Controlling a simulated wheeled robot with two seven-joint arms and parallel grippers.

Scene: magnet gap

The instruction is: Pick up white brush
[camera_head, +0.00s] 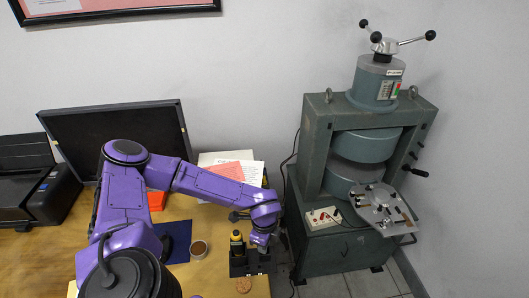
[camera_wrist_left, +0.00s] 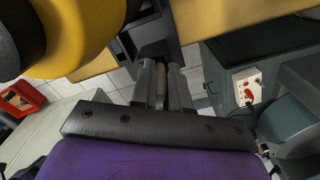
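The purple left arm reaches across the table, and my left gripper (camera_head: 261,246) points down at the black holder (camera_head: 238,268) near the table's right edge. In the left wrist view the two grey fingers (camera_wrist_left: 164,78) are close together, with a narrow strip between them. No white brush shows clearly in either view. My right gripper is out of view.
A yellow-and-black item (camera_head: 237,244) stands in the holder, left of the gripper, and looms large in the wrist view. A mug (camera_head: 198,249) and a cookie (camera_head: 243,285) are nearby. The green magnet machine (camera_head: 318,180) stands right of the table, across a floor gap.

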